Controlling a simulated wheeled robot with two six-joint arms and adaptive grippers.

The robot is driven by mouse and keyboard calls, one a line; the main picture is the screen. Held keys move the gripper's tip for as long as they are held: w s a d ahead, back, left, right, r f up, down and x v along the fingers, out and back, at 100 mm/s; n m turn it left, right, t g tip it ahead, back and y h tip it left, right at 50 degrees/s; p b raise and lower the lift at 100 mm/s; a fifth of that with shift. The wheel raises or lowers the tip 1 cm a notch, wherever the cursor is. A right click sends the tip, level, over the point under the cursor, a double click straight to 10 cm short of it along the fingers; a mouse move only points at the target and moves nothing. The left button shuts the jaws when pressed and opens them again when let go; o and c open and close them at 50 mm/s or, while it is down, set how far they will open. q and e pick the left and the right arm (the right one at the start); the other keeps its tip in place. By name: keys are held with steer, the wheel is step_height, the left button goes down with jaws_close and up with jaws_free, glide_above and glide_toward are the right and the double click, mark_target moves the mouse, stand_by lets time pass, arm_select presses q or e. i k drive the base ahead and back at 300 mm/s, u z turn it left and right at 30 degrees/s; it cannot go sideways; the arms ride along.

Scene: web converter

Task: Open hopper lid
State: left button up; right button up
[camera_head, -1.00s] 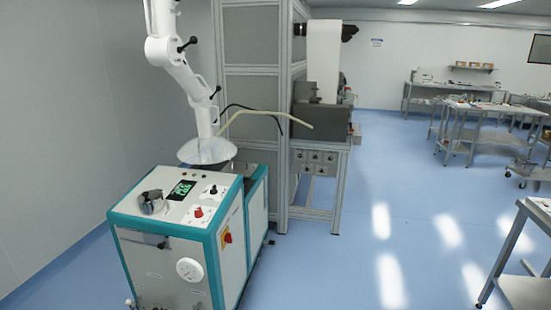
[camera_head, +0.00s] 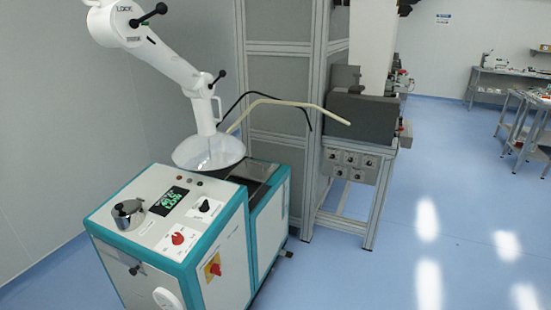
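A white machine cabinet with teal edges (camera_head: 213,249) stands at the lower left. On its top, near the left edge, sits a small shiny metal round piece with a dark knob-like part (camera_head: 128,213); it looks like a lidded pot. I cannot tell for sure whether this is the hopper lid. Behind the control panel, the cabinet's rear part has a dark, recessed-looking top (camera_head: 262,172), partly hidden by a clear hood. Neither of my grippers is in view.
A white jointed extraction arm (camera_head: 165,55) with a clear hood (camera_head: 208,152) hangs over the cabinet's rear. A red knob (camera_head: 178,239) and green display (camera_head: 170,201) are on top. A grey-framed machine (camera_head: 282,95) stands behind. Blue floor (camera_head: 445,190) is open to the right.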

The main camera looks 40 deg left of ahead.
mark_target(250, 170)
steer(key=u, duration=0.35)
steer(key=i, duration=1.3)
steer(key=u, duration=0.5)
